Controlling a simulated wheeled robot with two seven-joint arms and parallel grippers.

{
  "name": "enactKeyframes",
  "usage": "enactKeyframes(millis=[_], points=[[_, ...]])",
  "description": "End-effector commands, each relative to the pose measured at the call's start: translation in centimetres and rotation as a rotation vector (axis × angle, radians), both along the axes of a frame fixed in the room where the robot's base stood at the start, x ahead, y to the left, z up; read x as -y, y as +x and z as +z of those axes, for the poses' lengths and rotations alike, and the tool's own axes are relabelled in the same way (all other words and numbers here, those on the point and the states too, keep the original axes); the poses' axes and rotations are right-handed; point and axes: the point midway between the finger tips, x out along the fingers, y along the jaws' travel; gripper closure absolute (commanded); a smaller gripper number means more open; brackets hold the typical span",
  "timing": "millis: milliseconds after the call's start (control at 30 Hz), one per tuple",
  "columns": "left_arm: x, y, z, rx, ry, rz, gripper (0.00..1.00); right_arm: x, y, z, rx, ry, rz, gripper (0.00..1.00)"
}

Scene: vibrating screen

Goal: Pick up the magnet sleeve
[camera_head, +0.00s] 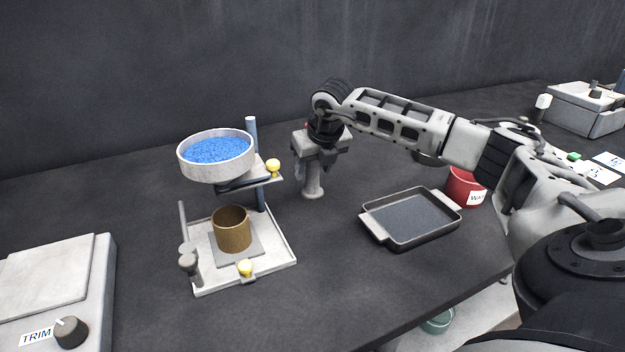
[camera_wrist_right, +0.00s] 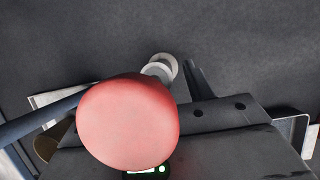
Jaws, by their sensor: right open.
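The magnet sleeve (camera_head: 313,180) looks like a pale grey upright tube with a wider foot, standing on the dark bench right of the screen stand. My right gripper (camera_head: 316,161) is above it, pointing down, with its fingers apart around the upper part; contact cannot be told. In the right wrist view a large round red knob (camera_wrist_right: 128,122) fills the middle, close to the camera, with a pale round foot (camera_wrist_right: 160,68) behind it. A sliver of red also shows behind the wrist in the head view. The sleeve's top is mostly hidden there. My left gripper is out of view.
The screen stand holds a white bowl of blue grains (camera_head: 217,152) above a brown cup (camera_head: 232,232). A shallow grey tray (camera_head: 410,240) lies right of the sleeve, with a red container (camera_head: 466,190) behind it. A TRIM device (camera_head: 60,290) sits front left.

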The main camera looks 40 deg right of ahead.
Motion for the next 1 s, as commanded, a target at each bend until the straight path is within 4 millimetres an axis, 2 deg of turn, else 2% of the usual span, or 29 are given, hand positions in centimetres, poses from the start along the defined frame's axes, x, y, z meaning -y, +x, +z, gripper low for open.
enactKeyframes(millis=[67,233,267,667,933,1000], points=[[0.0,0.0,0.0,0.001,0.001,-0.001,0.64,0.0,0.0,0.0,0.0,0.0,0.0,0.48],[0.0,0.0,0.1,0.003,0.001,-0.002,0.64,0.0,0.0,0.0,0.0,0.0,0.0,0.93],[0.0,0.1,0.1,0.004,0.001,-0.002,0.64,0.0,0.0,0.0,0.0,0.0,0.0,0.98],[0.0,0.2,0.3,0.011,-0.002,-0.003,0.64,0.0,0.0,0.5,0.003,0.0,-0.001,0.98],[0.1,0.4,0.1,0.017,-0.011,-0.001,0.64,0.0,0.1,3.2,0.006,0.0,0.0,0.98],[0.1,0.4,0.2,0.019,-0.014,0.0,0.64,-0.2,-0.6,4.1,0.005,-0.001,0.001,0.98]])
